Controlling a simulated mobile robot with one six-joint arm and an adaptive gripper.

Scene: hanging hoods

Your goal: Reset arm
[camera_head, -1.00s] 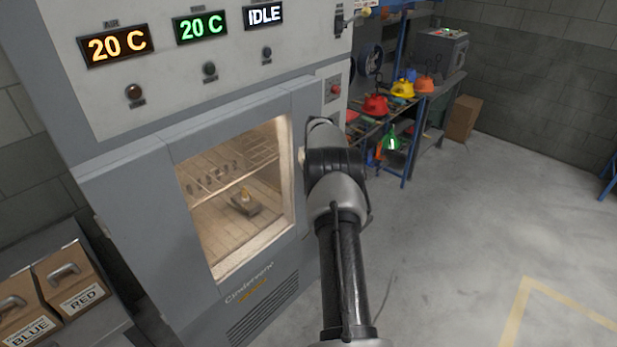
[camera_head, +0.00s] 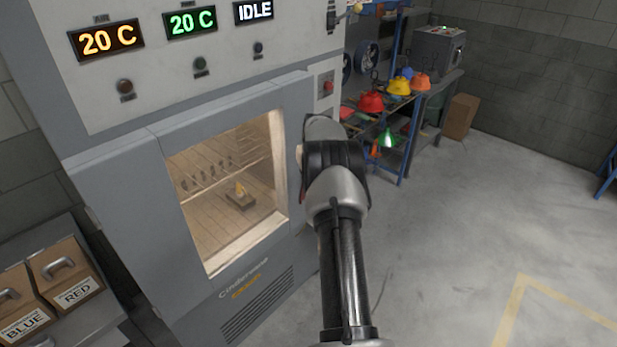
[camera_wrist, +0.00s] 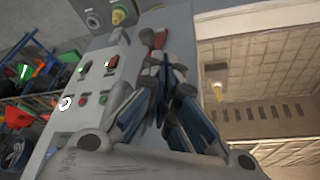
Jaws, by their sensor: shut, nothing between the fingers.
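My arm (camera_head: 337,230) reaches forward in the head view, its far end at the right side of the grey oven (camera_head: 110,200). My gripper (camera_wrist: 166,78) shows in the wrist view with its dark and blue fingers shut and nothing between them. It is in front of the oven's grey front panel, beside the lit window. In the head view the fingers are hidden behind the arm.
The oven window (camera_head: 230,190) shows a rack and a small item inside. Its displays read 20 C, 20 C and IDLE. A blue-framed bench (camera_head: 403,155) holds colored hoods. Boxes marked BLUE (camera_head: 22,310) and RED (camera_head: 68,275) stand left. Open floor (camera_head: 470,240) lies right.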

